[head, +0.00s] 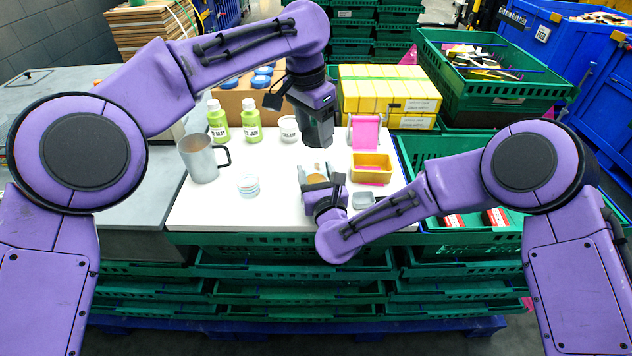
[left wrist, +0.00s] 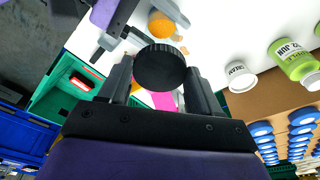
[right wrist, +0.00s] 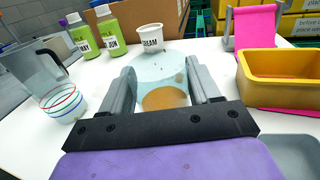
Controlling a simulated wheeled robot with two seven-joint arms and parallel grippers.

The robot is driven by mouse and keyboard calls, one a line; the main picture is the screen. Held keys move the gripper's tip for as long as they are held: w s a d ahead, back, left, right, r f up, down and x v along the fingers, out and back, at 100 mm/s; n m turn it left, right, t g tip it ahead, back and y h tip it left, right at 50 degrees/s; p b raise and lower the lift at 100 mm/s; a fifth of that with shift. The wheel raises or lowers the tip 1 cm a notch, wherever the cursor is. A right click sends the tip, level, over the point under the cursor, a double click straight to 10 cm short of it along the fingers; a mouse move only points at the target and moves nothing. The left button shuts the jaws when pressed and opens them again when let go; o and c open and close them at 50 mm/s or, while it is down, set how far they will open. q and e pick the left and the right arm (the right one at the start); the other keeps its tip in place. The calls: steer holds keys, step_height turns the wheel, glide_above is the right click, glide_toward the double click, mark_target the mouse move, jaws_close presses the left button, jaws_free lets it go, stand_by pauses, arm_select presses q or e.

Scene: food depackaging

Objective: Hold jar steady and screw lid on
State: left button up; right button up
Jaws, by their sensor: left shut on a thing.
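A round black lid (left wrist: 159,68) sits between the fingertips of my left gripper (left wrist: 160,85). In the head view my left gripper (head: 318,140) points down above and behind the jar; the lid is hidden there. The clear jar (right wrist: 160,70) with orange-brown contents stands between the fingers of my right gripper (right wrist: 163,88), low over the white table. Its contents also show in the left wrist view (left wrist: 161,25), beyond the lid and apart from it. The jar's top has no lid. Whether both right fingers press on the jar is not clear.
On the white table (head: 225,210) stand a grey mug (head: 200,160), a striped cup (head: 248,186), two green bottles (head: 218,121), a white labelled cup (head: 289,130), a yellow tray (head: 371,165), a pink stand (head: 364,132) and a small grey tray (head: 363,200). Green crates border the table.

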steer(key=c, duration=0.9)
arm_select(q)
steer(key=shift+s+f, duration=0.1)
steer(key=shift+f, duration=2.4)
steer(key=shift+f, duration=0.85)
steer(key=shift+f, duration=0.55)
